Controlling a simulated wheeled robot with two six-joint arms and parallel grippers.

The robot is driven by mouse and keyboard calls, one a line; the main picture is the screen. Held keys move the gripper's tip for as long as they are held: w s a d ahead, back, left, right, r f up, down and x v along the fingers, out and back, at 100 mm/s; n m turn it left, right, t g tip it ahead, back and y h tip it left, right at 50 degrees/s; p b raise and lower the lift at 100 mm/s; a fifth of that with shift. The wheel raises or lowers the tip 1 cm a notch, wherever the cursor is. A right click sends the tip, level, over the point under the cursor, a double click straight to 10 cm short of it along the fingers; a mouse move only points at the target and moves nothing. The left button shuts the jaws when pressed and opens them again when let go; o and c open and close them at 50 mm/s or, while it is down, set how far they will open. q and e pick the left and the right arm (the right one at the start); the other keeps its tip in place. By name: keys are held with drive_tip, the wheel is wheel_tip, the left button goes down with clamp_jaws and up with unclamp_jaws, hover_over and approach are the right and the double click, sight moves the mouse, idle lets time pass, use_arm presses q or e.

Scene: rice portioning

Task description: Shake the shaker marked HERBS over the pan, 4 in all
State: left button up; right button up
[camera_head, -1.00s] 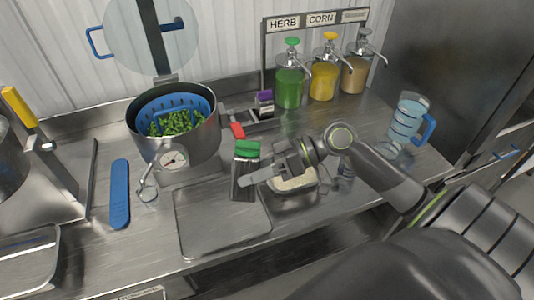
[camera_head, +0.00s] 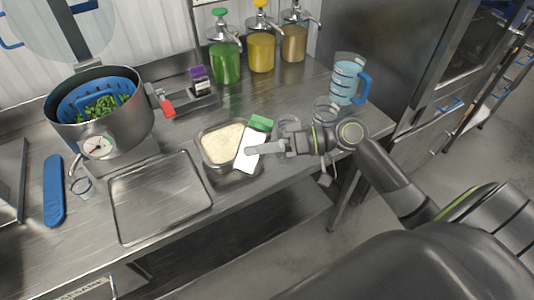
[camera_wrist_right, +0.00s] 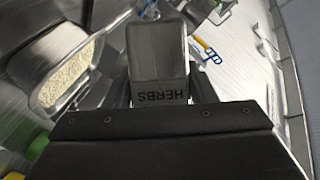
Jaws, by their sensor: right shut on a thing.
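The HERBS shaker (camera_head: 247,157) has a pale box-shaped body and a green end. My right gripper (camera_head: 262,147) is shut on it. In the head view it leans, green end up and to the right, in front of the right edge of the metal rice pan (camera_head: 222,179). I cannot tell its height above the pan. In the right wrist view, the shaker (camera_wrist_right: 157,55) fills the middle with HERBS upside down, and the pan's pale rice (camera_wrist_right: 68,76) shows to its left. My left gripper is not in view.
An empty flat tray (camera_head: 160,200) lies left of the rice pan. A pot (camera_head: 128,130) with a blue basket of green pieces stands behind it. Pump bottles (camera_head: 226,65) line the back. A blue-handled jug (camera_head: 346,78) stands at the right.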

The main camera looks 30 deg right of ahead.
drive_tip(key=w+a+f+m+t+h+b, duration=0.1)
drive_tip(key=w+a+f+m+t+h, duration=0.3)
drive_tip(key=w, duration=0.3)
drive_tip(key=w+a+f+m+t+h, duration=0.1)
drive_tip(key=w+a+m+t, duration=0.35)
drive_tip(key=w, duration=0.25)
wheel_tip(320, 180, up, 7)
drive_tip(key=m+t+h+b, duration=0.1)
drive_tip(key=m+t+b, duration=0.4)
drive_tip(key=m, duration=0.9)
drive_tip(key=shift+w+d+f+t+h, duration=0.15)
drive_tip(key=shift+w+d+t+h, duration=0.2)
drive_tip(key=shift+t, duration=0.3)
drive_tip(key=shift+s+a+m, duration=0.1)
drive_tip(key=shift+s+m, duration=0.05)
drive_tip(key=shift+m, duration=0.1)
wheel_tip(320, 180, down, 3)
drive_tip(key=b, duration=0.3)
